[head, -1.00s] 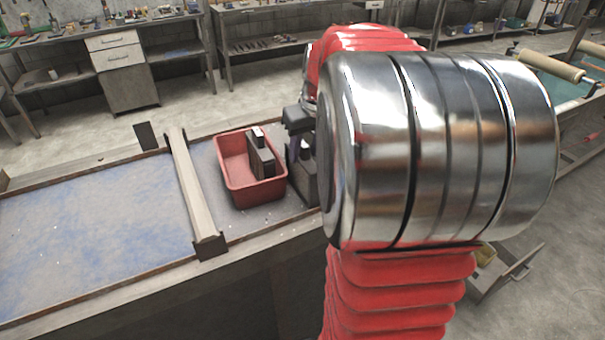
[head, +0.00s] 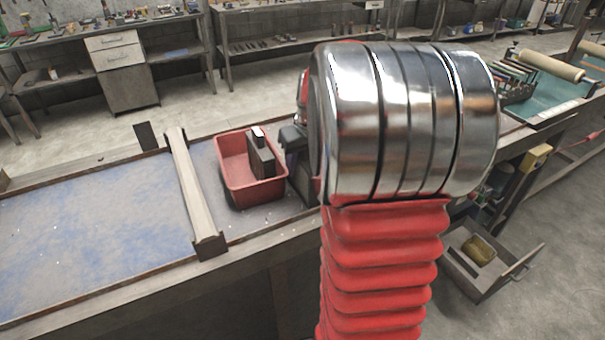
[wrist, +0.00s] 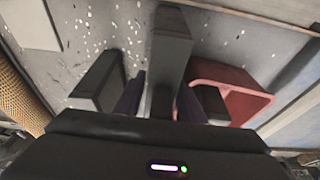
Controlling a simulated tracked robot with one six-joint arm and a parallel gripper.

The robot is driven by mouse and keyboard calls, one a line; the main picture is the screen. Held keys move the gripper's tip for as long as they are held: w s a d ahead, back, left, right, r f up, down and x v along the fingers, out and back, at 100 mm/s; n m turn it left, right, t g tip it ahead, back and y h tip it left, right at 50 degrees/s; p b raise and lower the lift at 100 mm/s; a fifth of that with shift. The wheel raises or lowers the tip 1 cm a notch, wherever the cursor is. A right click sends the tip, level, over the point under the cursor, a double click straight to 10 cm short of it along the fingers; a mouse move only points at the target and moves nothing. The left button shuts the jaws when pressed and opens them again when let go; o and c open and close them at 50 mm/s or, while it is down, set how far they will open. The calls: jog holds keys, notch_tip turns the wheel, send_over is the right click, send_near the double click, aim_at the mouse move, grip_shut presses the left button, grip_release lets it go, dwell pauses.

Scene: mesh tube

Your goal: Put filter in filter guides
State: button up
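My gripper (wrist: 160,103) shows at the bottom of the wrist view, with two dark purple fingers set apart. A long dark grey block (wrist: 172,50) lies between and beyond them, with pale slivers beside it; I see no clear contact. Another dark block (wrist: 98,85) is left of the fingers. In the head view, upright dark blocks with a light top (head: 262,152) stand in or behind the red bin (head: 240,192). My gripper is mostly hidden there by my arm. I cannot tell which block is the filter or which are the guides.
The red bin is right of my fingers in the wrist view (wrist: 237,88). A rail (head: 188,185) crosses the bench left of the bin. The blue-stained bench top (head: 85,235) further left is clear. An open drawer (head: 478,262) juts out at the lower right.

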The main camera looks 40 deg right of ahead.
jog(key=shift+f, duration=0.25)
jog(key=shift+c, duration=0.5)
grip_shut()
jog(key=shift+w+r, duration=0.1)
notch_tip(320, 180, up, 10)
jog(key=shift+f, duration=0.1)
dwell(0.6)
dwell(0.4)
